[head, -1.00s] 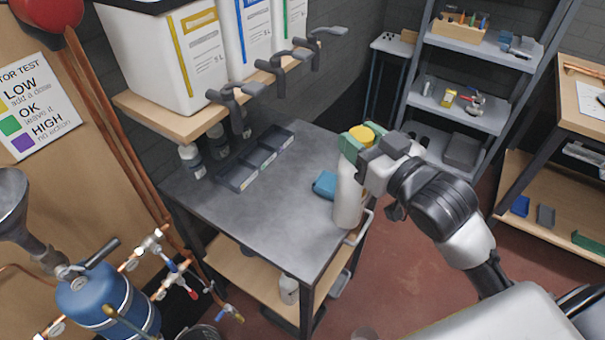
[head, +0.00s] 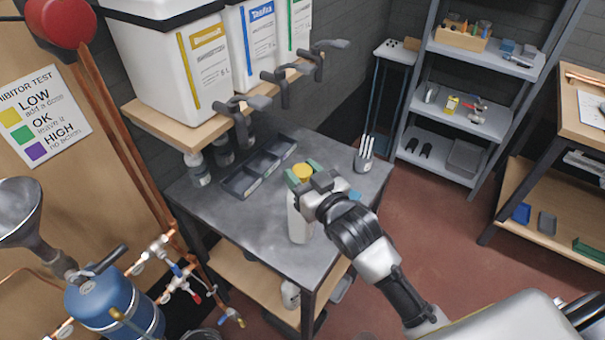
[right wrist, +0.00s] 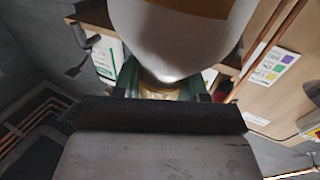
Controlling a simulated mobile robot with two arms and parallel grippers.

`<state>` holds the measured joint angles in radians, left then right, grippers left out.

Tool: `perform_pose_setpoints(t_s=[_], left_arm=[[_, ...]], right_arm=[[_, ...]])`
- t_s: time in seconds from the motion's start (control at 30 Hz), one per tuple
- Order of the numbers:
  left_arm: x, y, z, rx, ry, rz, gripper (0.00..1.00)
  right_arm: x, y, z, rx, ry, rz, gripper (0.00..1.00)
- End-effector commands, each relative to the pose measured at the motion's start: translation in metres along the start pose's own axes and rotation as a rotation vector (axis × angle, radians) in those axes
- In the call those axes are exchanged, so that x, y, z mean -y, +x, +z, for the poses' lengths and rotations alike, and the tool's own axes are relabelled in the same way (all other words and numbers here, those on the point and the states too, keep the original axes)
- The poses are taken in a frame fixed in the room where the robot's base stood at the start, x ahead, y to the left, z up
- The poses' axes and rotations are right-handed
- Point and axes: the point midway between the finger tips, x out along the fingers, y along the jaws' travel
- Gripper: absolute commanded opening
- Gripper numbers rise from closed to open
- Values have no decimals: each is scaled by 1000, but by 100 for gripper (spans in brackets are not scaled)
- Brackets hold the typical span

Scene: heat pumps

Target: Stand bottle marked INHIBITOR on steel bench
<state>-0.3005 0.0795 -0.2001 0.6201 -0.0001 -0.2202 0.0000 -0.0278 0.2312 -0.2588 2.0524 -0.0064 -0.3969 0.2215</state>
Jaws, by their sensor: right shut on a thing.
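A white bottle (head: 298,218) with a yellow cap is held upright in my right gripper (head: 304,173), whose green-padded fingers are shut around its neck. The bottle is over the front part of the steel bench (head: 225,213); I cannot tell whether its base touches the top. In the right wrist view the bottle's pale body (right wrist: 180,40) fills the top middle, with part of an orange-brown band. No INHIBITOR marking is readable. My left gripper is not in view.
A dark divided tray (head: 258,166) lies at the back of the bench. Small bottles (head: 198,168) stand at its back left, under the shelf with large white containers (head: 180,60). A cup with white sticks (head: 364,156) stands at the right corner. The bench's left front is clear.

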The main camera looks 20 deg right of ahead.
Motion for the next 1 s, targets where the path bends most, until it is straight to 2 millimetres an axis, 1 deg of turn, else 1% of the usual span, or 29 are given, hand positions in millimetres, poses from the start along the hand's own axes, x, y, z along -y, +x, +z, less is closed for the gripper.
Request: perform_pose_setpoints(t_s=[0.1,0.33,0.43,0.47,0.6,0.9,1.0], left_arm=[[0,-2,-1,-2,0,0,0],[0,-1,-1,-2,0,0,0],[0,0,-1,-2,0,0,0],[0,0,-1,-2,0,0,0],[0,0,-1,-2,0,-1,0],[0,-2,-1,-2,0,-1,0],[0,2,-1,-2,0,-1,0]], right_arm=[[0,0,4,-6,1,-1,0],[0,0,5,-7,0,-1,0],[0,0,8,-7,0,-1,0],[0,0,9,-2,0,0,47],[0,0,9,-2,1,0,68],[0,0,6,-2,0,0,68],[0,-9,9,0,1,0,68]])
